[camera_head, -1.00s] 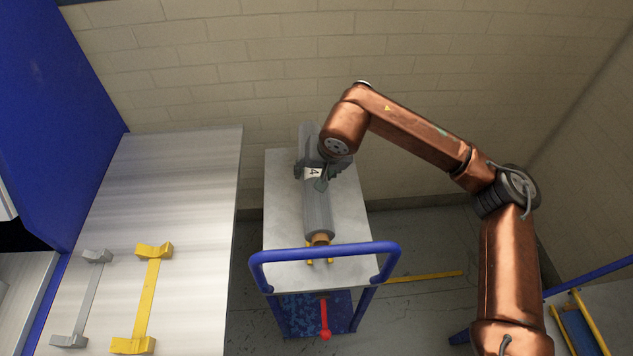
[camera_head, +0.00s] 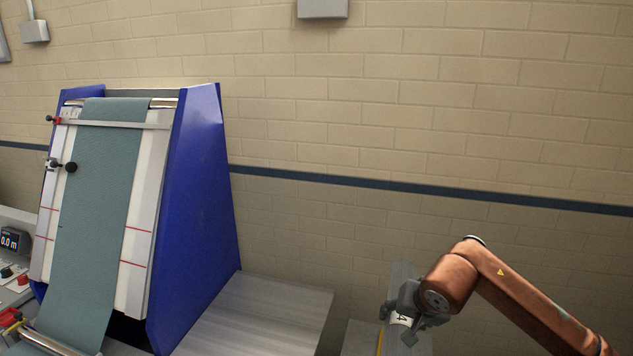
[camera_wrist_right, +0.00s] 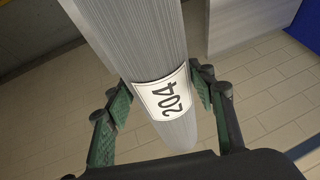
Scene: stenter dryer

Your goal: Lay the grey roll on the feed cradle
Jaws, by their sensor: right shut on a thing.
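The grey roll (camera_head: 402,273) shows at the lower right of the head view, partly hidden by my right gripper (camera_head: 405,318). My right gripper is shut around it near a white label. The roll's lower part is out of the head view. I cannot tell for certain whether it touches the trolley. The feed cradle is not in view now. My left gripper is not in view.
A machine with tall blue side panels (camera_head: 200,215) and a teal fabric strip (camera_head: 95,200) stands at the left. A bare grey table (camera_head: 255,315) lies beside it. The trolley top (camera_head: 358,340) shows right of the table, with a yellow strip (camera_head: 379,342) near the roll.

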